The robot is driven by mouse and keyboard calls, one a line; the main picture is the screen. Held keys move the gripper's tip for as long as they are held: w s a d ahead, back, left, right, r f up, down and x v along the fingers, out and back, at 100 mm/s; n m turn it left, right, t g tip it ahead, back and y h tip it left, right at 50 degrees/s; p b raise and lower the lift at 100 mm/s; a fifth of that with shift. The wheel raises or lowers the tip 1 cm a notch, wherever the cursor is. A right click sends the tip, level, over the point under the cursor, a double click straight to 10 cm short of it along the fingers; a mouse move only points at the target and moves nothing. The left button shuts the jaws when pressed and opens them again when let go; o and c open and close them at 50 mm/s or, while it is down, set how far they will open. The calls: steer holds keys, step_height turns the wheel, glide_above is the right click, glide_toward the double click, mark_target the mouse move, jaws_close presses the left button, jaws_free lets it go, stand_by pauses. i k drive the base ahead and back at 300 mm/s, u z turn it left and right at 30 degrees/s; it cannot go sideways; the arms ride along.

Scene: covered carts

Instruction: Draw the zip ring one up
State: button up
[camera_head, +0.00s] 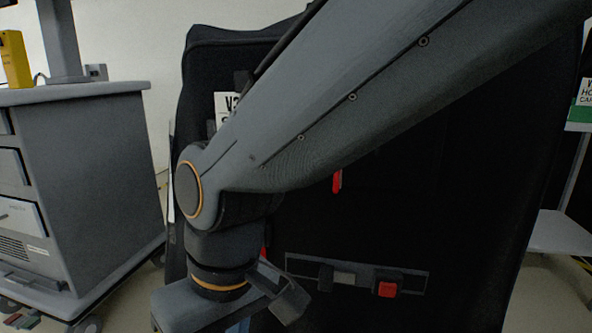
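A black-covered cart (480,190) fills the middle and right of the view. A red strip (337,181) hangs on its front, just under my arm; I cannot tell whether it belongs to a zip ring. A thin red sliver (263,250) shows beside my wrist, mostly hidden. No ring shape is clear. My gripper (240,308) is at the lower left of the cover, pointing away from me. Its body and one dark finger part show; the fingertips are hidden, so its opening and any contact cannot be told. My arm hides much of the cover's upper front.
A low panel (303,265) on the cover carries a grey block (344,278) and a red block (387,289). A white label (228,104) is partly behind my arm. A grey drawer cabinet (95,180) stands left. A pale shelf (560,233) stands right.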

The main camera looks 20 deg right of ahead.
mark_target(338, 176)
steer(key=k, duration=0.5)
steer(key=u, duration=1.3)
steer(key=k, duration=1.35)
steer(key=z, duration=1.55)
steer(key=i, duration=1)
